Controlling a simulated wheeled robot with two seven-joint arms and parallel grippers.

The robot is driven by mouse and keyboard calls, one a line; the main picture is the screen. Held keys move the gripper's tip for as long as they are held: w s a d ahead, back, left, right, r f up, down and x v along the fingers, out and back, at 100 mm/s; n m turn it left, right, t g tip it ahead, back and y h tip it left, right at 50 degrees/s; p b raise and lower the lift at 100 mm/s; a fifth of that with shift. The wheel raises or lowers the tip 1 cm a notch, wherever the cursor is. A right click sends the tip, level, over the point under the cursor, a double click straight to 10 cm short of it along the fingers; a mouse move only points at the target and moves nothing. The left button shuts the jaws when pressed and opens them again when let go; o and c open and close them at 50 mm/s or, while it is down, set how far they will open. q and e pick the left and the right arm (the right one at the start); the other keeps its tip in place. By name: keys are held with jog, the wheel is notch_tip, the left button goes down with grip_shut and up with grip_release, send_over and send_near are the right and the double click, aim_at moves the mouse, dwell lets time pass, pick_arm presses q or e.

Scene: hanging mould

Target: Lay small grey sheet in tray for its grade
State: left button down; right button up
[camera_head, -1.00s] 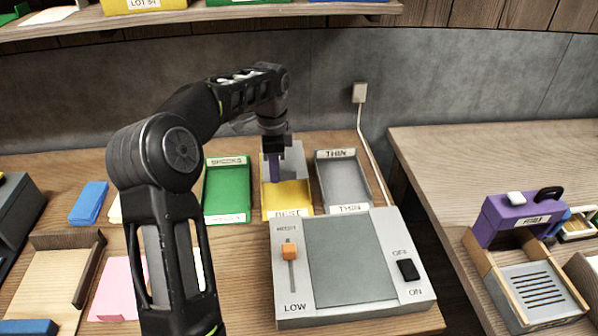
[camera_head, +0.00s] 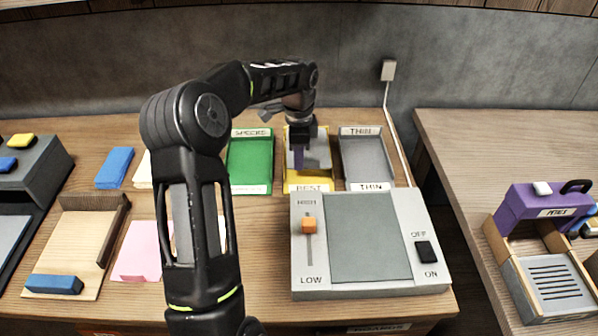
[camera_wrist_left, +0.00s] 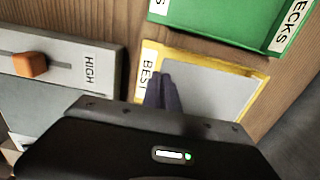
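The small grey sheet (camera_head: 323,152) is at the yellow tray marked BEST (camera_head: 308,187), within its outline. In the left wrist view the sheet (camera_wrist_left: 212,88) shows inside the yellow rim (camera_wrist_left: 262,82); whether it rests fully on the tray floor I cannot tell. My left gripper (camera_head: 298,165) points down over this tray, its dark fingers (camera_wrist_left: 163,80) close together at the sheet's near edge, apparently pinching it. The green SPECKS tray (camera_head: 250,162) stands to the left and the grey THIN tray (camera_head: 367,160) to the right. My right gripper is out of view.
A grey box with an orange slider (camera_head: 309,223) and an OFF/ON switch (camera_head: 426,251) stands in front of the trays. Blue (camera_head: 115,167) and pink (camera_head: 140,250) pieces lie left. A purple-topped holder (camera_head: 540,212) stands right.

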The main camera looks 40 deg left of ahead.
aim_at(299, 182)
pick_arm(q)
jog(key=shift+f, duration=0.1)
jog(key=shift+f, duration=2.4)
jog(key=shift+f, duration=0.15)
jog(key=c, duration=1.6)
grip_release()
jog(key=shift+c, duration=0.2)
notch_tip(299, 182, up, 12)
jog(key=shift+r, duration=0.2)
jog(key=shift+f, duration=0.1)
